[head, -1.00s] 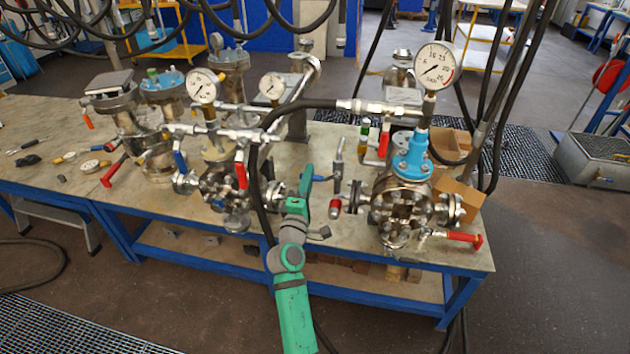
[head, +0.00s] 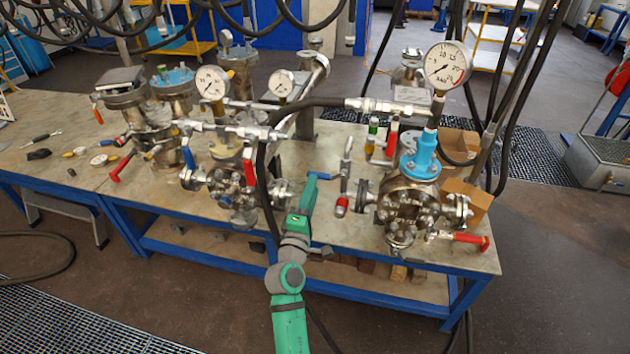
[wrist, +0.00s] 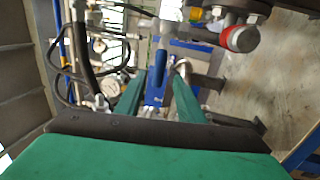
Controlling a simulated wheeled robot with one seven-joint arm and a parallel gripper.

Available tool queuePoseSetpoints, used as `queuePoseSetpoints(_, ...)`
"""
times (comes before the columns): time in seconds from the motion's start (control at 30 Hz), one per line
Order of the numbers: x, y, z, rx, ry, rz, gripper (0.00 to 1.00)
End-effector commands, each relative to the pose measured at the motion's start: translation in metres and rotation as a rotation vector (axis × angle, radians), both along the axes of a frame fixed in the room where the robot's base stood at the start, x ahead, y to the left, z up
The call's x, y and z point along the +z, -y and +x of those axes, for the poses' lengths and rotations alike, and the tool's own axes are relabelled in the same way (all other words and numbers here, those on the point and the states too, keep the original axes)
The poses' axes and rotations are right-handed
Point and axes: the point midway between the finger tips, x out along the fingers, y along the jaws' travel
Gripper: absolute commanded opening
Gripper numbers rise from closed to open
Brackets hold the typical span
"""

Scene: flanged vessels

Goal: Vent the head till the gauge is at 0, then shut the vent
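The right vessel (head: 408,208) is a flanged metal body with a blue neck (head: 420,160) under a large round white gauge (head: 448,64). The gauge's dark needle points to the lower left; its exact reading is too small to tell. A blue valve handle (head: 320,176) sticks out left of an upright fitting with a red cap (head: 341,206). The handle also shows in the wrist view (wrist: 157,65), ahead of and between my fingers. My gripper (wrist: 156,92) has its two green fingers apart. In the head view my gripper (head: 308,192) is beside the handle; contact cannot be told.
A second vessel (head: 228,188) stands left, with a gauge (head: 212,82) and red and blue levers. A red lever (head: 467,240) sticks out low on the right vessel. Black hoses hang around the bench (head: 330,245). Loose tools lie at the far left.

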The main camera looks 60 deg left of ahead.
Motion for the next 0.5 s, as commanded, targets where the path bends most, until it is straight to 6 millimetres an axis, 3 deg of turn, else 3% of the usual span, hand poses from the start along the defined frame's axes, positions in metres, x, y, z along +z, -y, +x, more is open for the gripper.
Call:
queuePoseSetpoints(0.2,-0.007,0.023,-0.023,0.000,-0.002,-0.001,0.35)
queuePoseSetpoints(0.5,-0.011,0.036,-0.036,0.000,-0.001,0.000,0.35)
